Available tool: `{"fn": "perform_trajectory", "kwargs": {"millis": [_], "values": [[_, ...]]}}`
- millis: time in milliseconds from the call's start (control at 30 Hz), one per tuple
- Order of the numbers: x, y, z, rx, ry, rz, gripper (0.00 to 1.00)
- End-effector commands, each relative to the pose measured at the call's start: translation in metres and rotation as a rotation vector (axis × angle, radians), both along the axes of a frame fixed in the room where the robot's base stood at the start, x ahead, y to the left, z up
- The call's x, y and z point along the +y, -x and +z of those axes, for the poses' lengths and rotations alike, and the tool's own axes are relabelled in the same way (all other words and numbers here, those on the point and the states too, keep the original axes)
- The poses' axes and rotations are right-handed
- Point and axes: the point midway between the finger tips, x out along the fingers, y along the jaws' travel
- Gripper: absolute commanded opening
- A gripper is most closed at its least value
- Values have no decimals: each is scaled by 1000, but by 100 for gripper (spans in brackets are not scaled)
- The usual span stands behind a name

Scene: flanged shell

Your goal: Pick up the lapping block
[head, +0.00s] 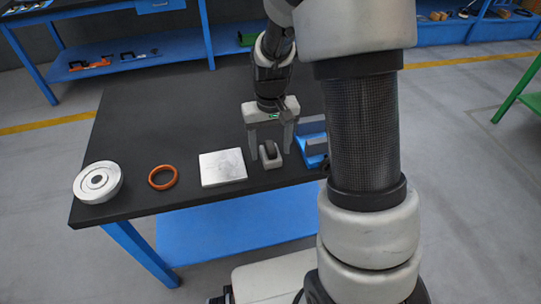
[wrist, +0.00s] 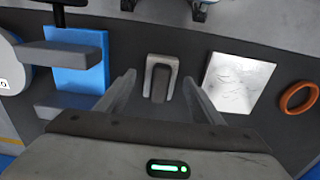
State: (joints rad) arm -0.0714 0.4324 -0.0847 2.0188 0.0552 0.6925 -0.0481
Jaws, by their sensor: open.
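The small light-grey block with a dark, rounded middle, which I take to be the lapping block (head: 271,163), sits on the black tabletop near its front edge. It also shows in the wrist view (wrist: 161,66), upper centre. My gripper (head: 270,152) points down over it, fingers spread. In the wrist view my gripper's fingertips (wrist: 159,77) lie to either side of the block, with a gap on each side. The gripper is open and holds nothing. I cannot tell exactly how far the fingertips are above the table.
A silver square plate (head: 222,167) lies left of the block, then an orange ring (head: 162,178) and a round flanged metal part (head: 98,182). A blue and grey fixture (head: 313,147) stands close on the right. The tabletop (head: 150,120) behind is clear.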

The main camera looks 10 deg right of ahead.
Motion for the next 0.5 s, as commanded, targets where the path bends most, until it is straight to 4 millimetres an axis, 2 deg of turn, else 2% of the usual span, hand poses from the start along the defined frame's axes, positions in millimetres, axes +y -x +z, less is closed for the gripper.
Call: {"fn": "perform_trajectory", "kwargs": {"millis": [133,433,500], "values": [[0,0,1,0,0,0,59],[0,0,1,0,0,0,9],[0,0,2,-1,0,0,8]]}}
